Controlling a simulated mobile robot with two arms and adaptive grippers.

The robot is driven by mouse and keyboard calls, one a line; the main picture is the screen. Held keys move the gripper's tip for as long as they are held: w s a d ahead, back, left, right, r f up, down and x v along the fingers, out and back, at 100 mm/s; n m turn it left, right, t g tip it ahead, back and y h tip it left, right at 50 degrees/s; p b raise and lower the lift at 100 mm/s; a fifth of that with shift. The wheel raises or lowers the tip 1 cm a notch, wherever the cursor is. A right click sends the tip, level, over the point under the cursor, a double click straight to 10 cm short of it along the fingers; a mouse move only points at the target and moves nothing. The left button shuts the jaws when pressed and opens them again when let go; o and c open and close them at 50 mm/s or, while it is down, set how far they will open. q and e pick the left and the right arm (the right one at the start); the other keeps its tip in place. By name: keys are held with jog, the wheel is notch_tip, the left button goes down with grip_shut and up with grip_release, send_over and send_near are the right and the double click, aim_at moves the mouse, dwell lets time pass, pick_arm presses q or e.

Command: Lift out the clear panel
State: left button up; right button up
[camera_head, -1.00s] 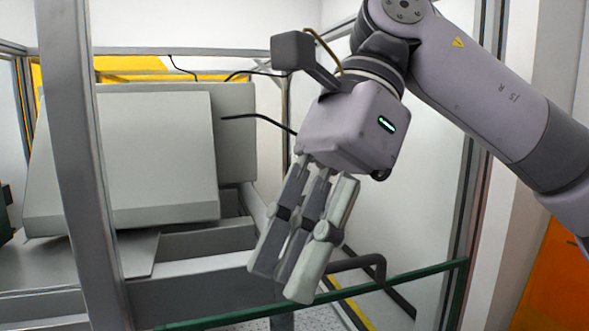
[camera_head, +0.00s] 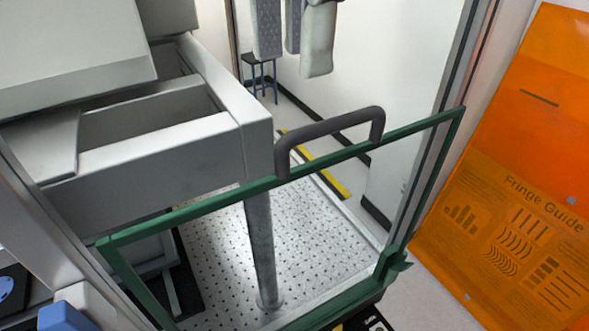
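The clear panel (camera_head: 215,206) is a see-through sheet with a green edge frame and a dark bar handle (camera_head: 328,127) on its top edge. It stands upright in the frame opening at the front of the machine, its right side against a metal post. My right gripper (camera_head: 292,55) shows only by its grey fingers at the top edge of the view. The fingers are apart and empty, seen above the handle and not touching it. The rest of that gripper is cut off. My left gripper is not in view.
Grey metal beams and a pale housing (camera_head: 70,50) fill the upper left behind the panel. A round post (camera_head: 260,250) stands on the perforated floor (camera_head: 215,255). An orange "Fringe Guide" board (camera_head: 515,190) is at the right. A small stool (camera_head: 260,75) stands behind.

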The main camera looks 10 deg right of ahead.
jog(key=b, duration=0.2)
send_over(296, 167)
notch_tip(296, 167, down, 6)
jog(key=shift+r, duration=0.1)
notch_tip(296, 167, down, 5)
jog(key=shift+s+r+b, duration=0.1)
jog(key=shift+b, duration=0.2)
notch_tip(296, 167, down, 4)
jog(key=shift+f+p, duration=0.25)
jog(key=shift+p, duration=0.3)
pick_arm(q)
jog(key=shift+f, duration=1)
pick_arm(e)
jog(key=shift+f, duration=0.5)
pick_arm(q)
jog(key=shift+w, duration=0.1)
pick_arm(e)
jog(key=shift+c, duration=0.6)
grip_shut()
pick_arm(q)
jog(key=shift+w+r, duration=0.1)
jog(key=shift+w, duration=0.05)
pick_arm(e)
jog(key=shift+r, duration=0.25)
